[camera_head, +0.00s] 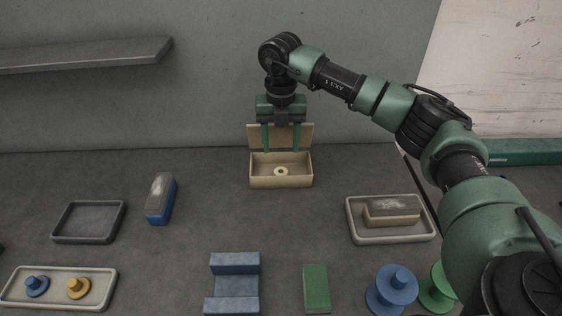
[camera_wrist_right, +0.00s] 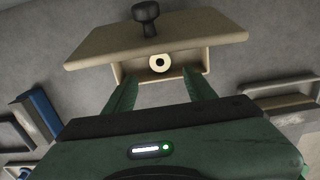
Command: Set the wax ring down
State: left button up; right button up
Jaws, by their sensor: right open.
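The wax ring (camera_head: 281,171) is a small cream ring with a dark hole. It lies inside an open tan box (camera_head: 281,183) whose lid (camera_head: 306,136) stands up at the back. In the right wrist view the ring (camera_wrist_right: 160,63) shows in the box, apart from the fingers, below the lid (camera_wrist_right: 190,35) with its dark knob (camera_wrist_right: 146,16). My right gripper (camera_head: 281,151) is open and empty, its green fingers pointing down just above the box. In the right wrist view its fingers (camera_wrist_right: 161,92) are spread, one on each side of the ring. My left gripper is not in view.
A tan block with a grey top (camera_head: 391,209) sits in a tray (camera_head: 354,236) at right. A similar blue block (camera_head: 161,199) and an empty grey tray (camera_head: 90,221) are at left. A blue cradle (camera_head: 235,285), green block (camera_head: 316,288) and spools (camera_head: 391,290) stand in front.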

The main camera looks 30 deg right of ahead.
notch_tip(320, 180, up, 4)
jog(key=shift+f, duration=0.25)
jog(key=shift+f, duration=0.1)
dwell(0.4)
